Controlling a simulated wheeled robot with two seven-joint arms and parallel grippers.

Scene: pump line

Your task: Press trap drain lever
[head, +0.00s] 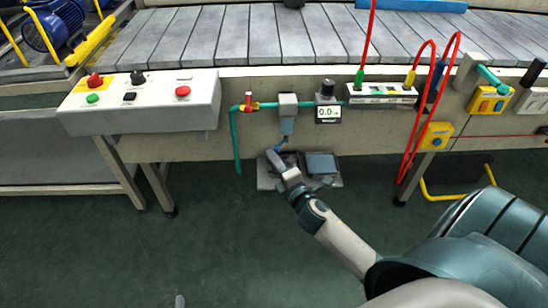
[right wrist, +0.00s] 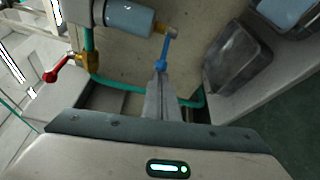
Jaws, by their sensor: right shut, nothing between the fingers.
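The trap (head: 288,104) is a grey body on the conveyor's side panel, joined to the teal pipe. Its blue drain lever (head: 281,144) hangs below it, and the lever also shows in the right wrist view (right wrist: 163,56), under a brass fitting. My right gripper (head: 272,157) is shut and empty, with its fingertips at the lower end of the lever. In the right wrist view the fingers (right wrist: 160,78) overlap the lever's lower end; I cannot tell whether they touch it. A small grey tip (head: 180,301) at the bottom edge may be my left gripper.
A red-handled valve (head: 248,102) sits left of the trap, and a gauge reading 0.0 (head: 327,112) to its right. A grey plate (head: 320,164) lies below. A control box (head: 145,103) juts out at left. Red hoses (head: 413,130) hang at right.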

